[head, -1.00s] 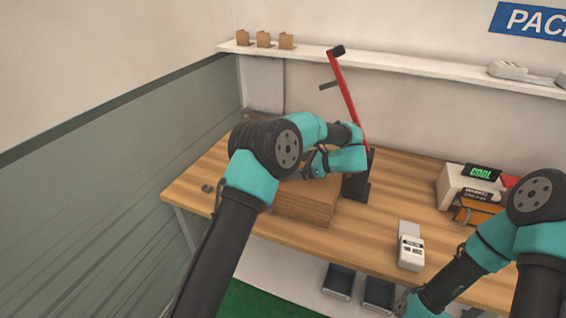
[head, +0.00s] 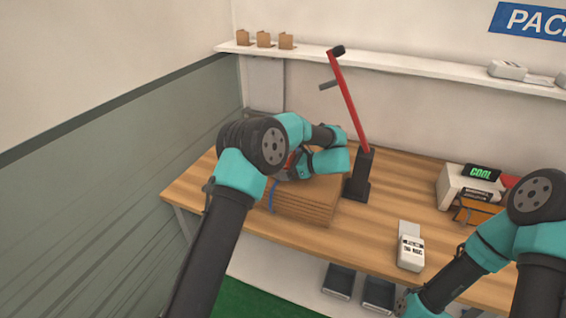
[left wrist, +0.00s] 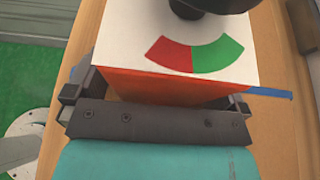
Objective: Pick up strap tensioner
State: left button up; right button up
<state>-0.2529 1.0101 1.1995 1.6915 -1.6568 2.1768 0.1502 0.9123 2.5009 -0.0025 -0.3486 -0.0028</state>
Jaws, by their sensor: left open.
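In the left wrist view, a boxy device with a white top, orange side, red-green dial and black knob, which I take as the strap tensioner (left wrist: 195,52), is close in front of my left gripper (left wrist: 155,97). The open fingers stand at either side of its near end; a firm hold does not show. In the head view, my left gripper (head: 298,170) is low over the brown stack (head: 305,207), and my arm hides most of the device. My right gripper (head: 406,304) is partly seen at the bottom edge; its jaws are unclear.
A blue strap (head: 272,196) lies at the stack's left side. A red lever on a black base (head: 357,178) stands right of the stack. A white labelled device (head: 411,252) is near the table's front edge. A white box (head: 462,186) and orange items are farther right.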

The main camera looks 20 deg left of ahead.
aim_at(293, 154)
pick_arm(q)
jog(key=c, duration=1.6)
jog(key=shift+o, duration=0.2)
jog(key=shift+r, duration=0.1)
jog(key=shift+r, duration=0.15)
notch_tip(293, 154, up, 2)
jog(key=shift+s+d+r, duration=0.1)
jog(key=shift+s+r, duration=0.25)
jog(key=shift+r, duration=0.3)
jog(key=s+d+r, duration=0.1)
jog(key=s+d, duration=0.3)
jog(key=s, duration=1)
jog(key=shift+s+r, duration=0.15)
jog(key=shift+s, duration=0.25)
jog(key=shift+w, duration=0.2)
jog(key=shift+w+a, duration=0.7)
jog(key=shift+w, duration=1.85)
jog(key=shift+w+a, duration=0.7)
jog(key=shift+w, duration=1.8)
jog(key=shift+w+a, duration=0.7)
jog(key=shift+w, duration=1.85)
